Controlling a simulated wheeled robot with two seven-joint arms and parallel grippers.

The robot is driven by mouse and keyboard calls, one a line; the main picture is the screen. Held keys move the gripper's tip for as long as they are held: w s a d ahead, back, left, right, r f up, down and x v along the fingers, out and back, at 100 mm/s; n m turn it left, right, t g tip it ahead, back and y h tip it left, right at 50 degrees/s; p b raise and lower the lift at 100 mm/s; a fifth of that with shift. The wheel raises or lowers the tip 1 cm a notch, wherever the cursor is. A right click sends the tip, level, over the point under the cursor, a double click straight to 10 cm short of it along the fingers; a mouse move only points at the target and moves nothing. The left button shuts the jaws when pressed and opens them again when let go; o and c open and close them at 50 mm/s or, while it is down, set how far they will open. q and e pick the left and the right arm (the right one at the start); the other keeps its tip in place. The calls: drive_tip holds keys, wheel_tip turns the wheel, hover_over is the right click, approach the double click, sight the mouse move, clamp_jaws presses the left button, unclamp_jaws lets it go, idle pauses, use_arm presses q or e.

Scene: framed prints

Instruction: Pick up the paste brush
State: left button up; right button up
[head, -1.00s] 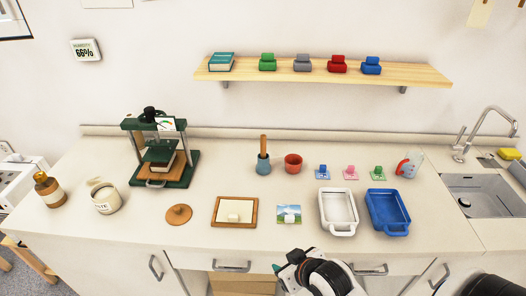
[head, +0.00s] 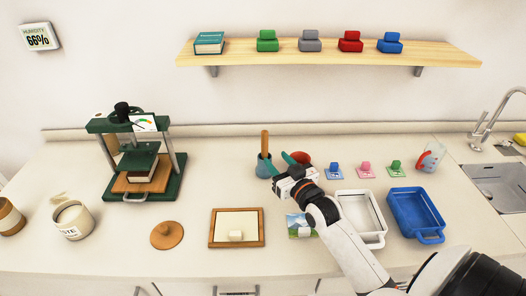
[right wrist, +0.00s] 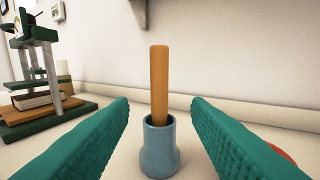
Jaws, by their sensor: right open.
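The paste brush (head: 265,143) stands upright with its wooden handle out of a small blue-grey holder (head: 264,168). Its lower end is hidden inside the holder. In the right wrist view the handle (right wrist: 159,85) rises from the holder (right wrist: 158,150), centred between the two green fingers. My right gripper (head: 276,162) is open and empty, its fingertips close to the holder from the front right. The handle stands a little beyond the fingertips, and I see no contact. My left gripper is not in view.
A red cup (head: 300,158) stands just right of the holder, partly behind my right gripper. A green press (head: 145,165) and a paste jar (head: 73,220) are at left. A wooden frame (head: 237,242) lies in front. White and blue trays (head: 415,214) are at right. A shelf (head: 330,55) hangs above.

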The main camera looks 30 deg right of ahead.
sight(267, 149)
drive_tip(key=w, duration=0.5)
drive_tip(key=w+p, duration=0.1)
drive_tip(key=w, duration=0.2)
drive_tip(key=shift+w+d+f, duration=0.1)
drive_tip(key=shift+d+f, duration=0.1)
drive_tip(key=shift+d, duration=0.1)
clamp_jaws()
